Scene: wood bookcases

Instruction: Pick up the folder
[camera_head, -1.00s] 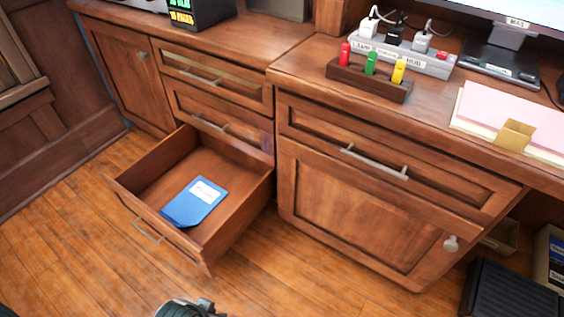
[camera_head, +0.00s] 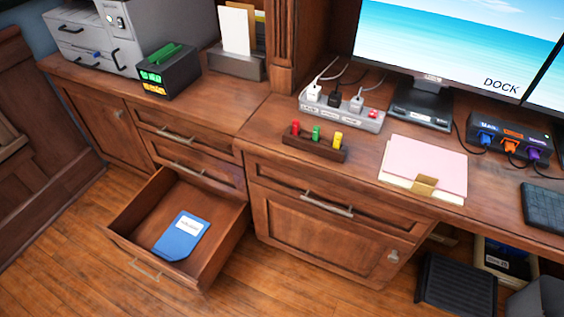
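A blue folder-like item (camera_head: 181,236) with a white label lies flat in the open lower drawer (camera_head: 222,238) at the left. A stack of pink and cream paper folders (camera_head: 424,168) with a tan clip or tab at its front edge lies flat on the desk, right of centre. I cannot tell from the picture which of the two the task means. Nothing touches either one. Neither of my grippers shows in the view.
The desk holds a rack with red, green and yellow pieces (camera_head: 314,147), a power strip (camera_head: 342,112), a monitor (camera_head: 455,40), a hub (camera_head: 509,137) and a keyboard (camera_head: 545,207). A black footrest-like box (camera_head: 456,287) stands on the floor. The open drawer juts over the floor.

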